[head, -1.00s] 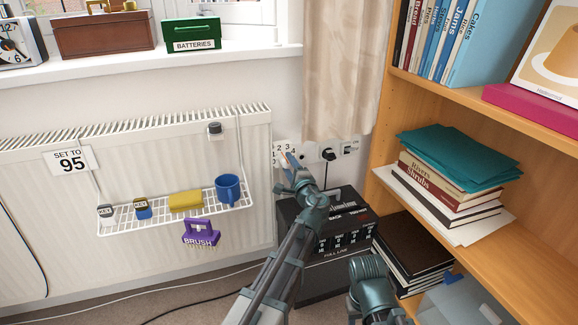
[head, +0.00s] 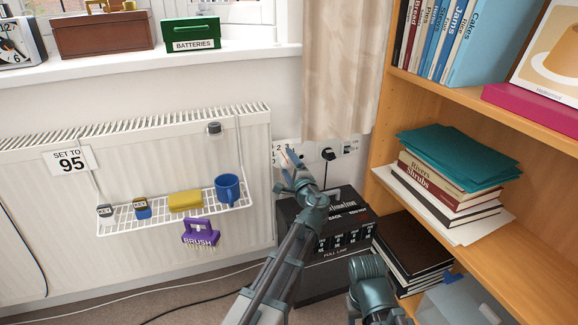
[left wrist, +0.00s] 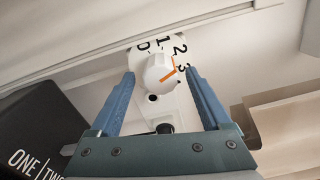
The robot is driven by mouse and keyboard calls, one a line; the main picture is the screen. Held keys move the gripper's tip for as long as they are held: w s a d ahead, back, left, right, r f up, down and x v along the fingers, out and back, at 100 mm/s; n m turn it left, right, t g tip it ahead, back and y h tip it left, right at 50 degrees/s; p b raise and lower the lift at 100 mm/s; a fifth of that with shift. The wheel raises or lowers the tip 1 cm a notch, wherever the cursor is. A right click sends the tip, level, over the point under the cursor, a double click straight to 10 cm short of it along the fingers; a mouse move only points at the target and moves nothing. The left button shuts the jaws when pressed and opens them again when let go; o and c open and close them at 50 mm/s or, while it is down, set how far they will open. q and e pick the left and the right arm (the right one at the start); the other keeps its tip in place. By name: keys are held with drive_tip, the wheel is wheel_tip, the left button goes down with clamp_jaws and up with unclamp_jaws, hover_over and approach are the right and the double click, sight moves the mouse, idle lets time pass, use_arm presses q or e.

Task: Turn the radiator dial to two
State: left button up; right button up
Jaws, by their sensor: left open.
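The radiator dial (left wrist: 157,70) is a white knob with an orange mark, by a plate numbered 0, 1, 2 and 3. The mark lies towards the 2 and 3 side; its exact setting is hard to tell. My left gripper (left wrist: 160,76) is open, with one blue finger on each side of the knob. In the head view my left gripper (head: 288,168) is at the right end of the radiator (head: 150,150), largely covering the dial. Part of my right arm shows at the bottom; its gripper is out of view.
A black box (head: 340,245) stands below my left gripper. Wall sockets with a black plug (head: 328,154) are just right of it. A curtain (head: 340,70) hangs above, and a wooden bookcase (head: 400,165) stands right. A wire rack (head: 165,215) with a blue mug (head: 228,188) hangs on the radiator.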

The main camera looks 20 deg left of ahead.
use_arm(q)
drive_tip(key=v, duration=1.3)
drive_tip(key=shift+s+d, duration=0.3)
drive_tip(key=s+a+f+n+g+h, duration=0.1)
drive_tip(key=s+a+f+n+g, duration=0.35)
drive_tip(key=f, duration=0.25)
drive_tip(key=s+a+f+n+g+h, duration=0.1)
drive_tip(key=s+a+f+n+g, duration=0.35)
drive_tip(key=f, duration=0.25)
drive_tip(key=s+d+f+n+g+h, duration=0.4)
drive_tip(key=s+d+f+g+h, duration=0.1)
drive_tip(key=s+d+f+h, duration=0.3)
drive_tip(key=s+d+r+m+p, duration=0.1)
drive_tip(key=s+d+r+p, duration=0.15)
drive_tip(key=r+p, duration=0.25)
drive_tip(key=s+d+r+m+g+y+p, duration=0.1)
drive_tip(key=s+d+r+m+p, duration=0.1)
drive_tip(key=d+r+p, duration=0.3)
drive_tip(key=s+d+r+m+p, duration=0.1)
drive_tip(key=s+d+r+p, duration=0.1)
drive_tip(key=r+p, duration=0.4)
wheel_tip(320, 180, up, 36)
drive_tip(key=p, duration=3.6)
drive_tip(key=shift+n, duration=0.3)
